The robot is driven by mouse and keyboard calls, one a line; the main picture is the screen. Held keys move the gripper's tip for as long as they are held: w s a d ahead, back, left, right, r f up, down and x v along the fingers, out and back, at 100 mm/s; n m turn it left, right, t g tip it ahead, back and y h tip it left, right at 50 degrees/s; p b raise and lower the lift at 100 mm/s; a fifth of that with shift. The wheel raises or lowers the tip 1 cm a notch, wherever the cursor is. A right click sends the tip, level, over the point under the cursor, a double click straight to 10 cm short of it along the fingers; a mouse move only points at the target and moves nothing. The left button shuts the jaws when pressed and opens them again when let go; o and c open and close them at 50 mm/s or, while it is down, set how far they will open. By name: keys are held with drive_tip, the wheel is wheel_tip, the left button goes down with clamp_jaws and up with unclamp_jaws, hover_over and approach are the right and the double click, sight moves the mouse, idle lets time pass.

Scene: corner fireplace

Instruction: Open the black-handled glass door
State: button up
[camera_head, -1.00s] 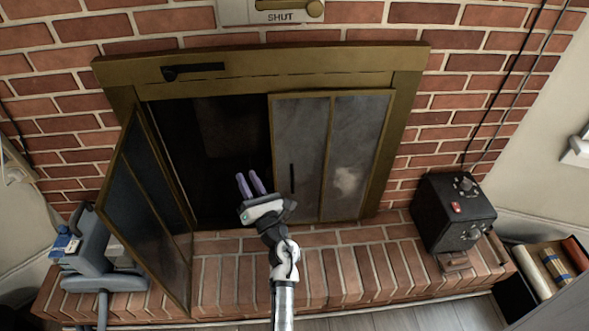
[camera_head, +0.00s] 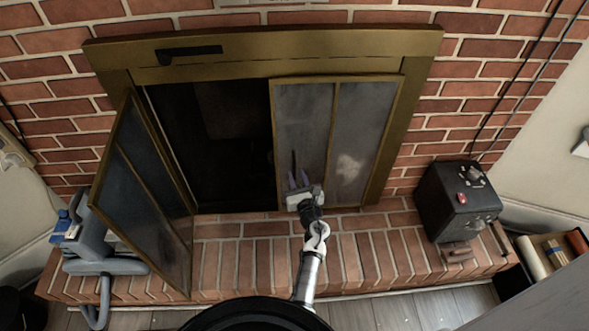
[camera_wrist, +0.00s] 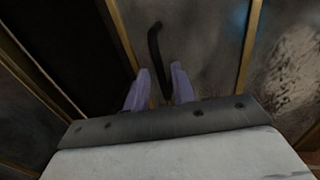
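The black-handled glass door (camera_head: 359,125) is the right-hand door of the fireplace, with a brass-coloured frame and smoky glass. It looks closed or nearly so. Its thin black handle (camera_head: 294,160) stands upright near the door's left edge. In the wrist view the handle (camera_wrist: 155,48) is dark and slightly curved, and its lower part runs between my purple fingers. My gripper (camera_head: 299,180) is at the lower end of the handle; its fingers (camera_wrist: 160,80) are apart. I cannot tell whether they touch the handle.
The left glass door (camera_head: 135,200) stands swung outward, with the dark firebox opening beside it. A brick hearth (camera_head: 235,265) runs below. A black box with a red switch (camera_head: 455,210) sits at right on the hearth. A grey-blue device (camera_head: 95,245) sits at left.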

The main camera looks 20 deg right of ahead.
sight(295, 171)
drive_tip(key=shift+w+d, duration=0.15)
drive_tip(key=shift+w, duration=1.55)
clamp_jaws()
